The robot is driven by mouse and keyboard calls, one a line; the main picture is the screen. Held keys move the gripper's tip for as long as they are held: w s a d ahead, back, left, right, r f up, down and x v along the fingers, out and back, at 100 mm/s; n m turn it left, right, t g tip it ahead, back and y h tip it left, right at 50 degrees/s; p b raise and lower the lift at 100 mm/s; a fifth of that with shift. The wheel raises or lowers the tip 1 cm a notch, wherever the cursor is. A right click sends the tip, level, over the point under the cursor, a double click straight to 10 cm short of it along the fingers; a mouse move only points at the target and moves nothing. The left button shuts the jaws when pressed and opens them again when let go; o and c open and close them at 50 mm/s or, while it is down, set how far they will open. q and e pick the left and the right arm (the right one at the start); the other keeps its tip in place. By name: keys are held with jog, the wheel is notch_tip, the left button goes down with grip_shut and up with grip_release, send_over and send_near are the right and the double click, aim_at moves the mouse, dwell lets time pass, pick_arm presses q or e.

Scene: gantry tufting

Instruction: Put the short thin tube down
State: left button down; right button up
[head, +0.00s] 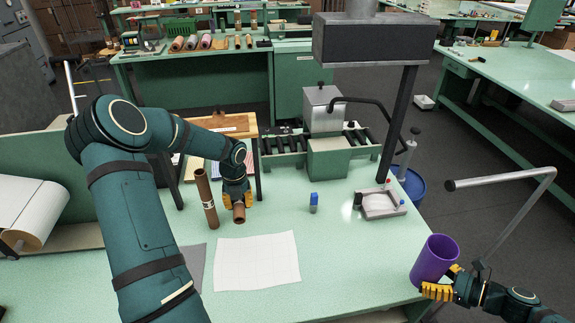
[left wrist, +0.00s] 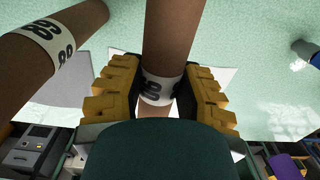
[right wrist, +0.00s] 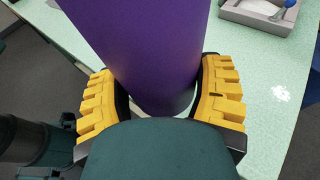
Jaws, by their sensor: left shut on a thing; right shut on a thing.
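My left gripper (head: 238,198) is shut on a short thin brown tube (head: 239,214), whose end shows below the fingers over the green table. In the left wrist view the fingers (left wrist: 162,95) sit on both sides of this tube (left wrist: 174,38), at its white numbered label. I cannot tell whether the tube touches the table. My right gripper (head: 447,283) is shut on a wide purple tube (head: 433,260) at the table's right front corner. In the right wrist view the fingers (right wrist: 163,100) clasp the purple tube (right wrist: 150,45) near its end.
A taller brown tube (head: 206,198) stands, slightly tilted in view, just left of my left gripper. A white gridded sheet (head: 257,261) lies in front. A small blue item (head: 313,203) and a grey tray (head: 383,204) stand to the right. The table between them is clear.

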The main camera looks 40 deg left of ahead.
aim_at(178, 233)
dwell(0.4)
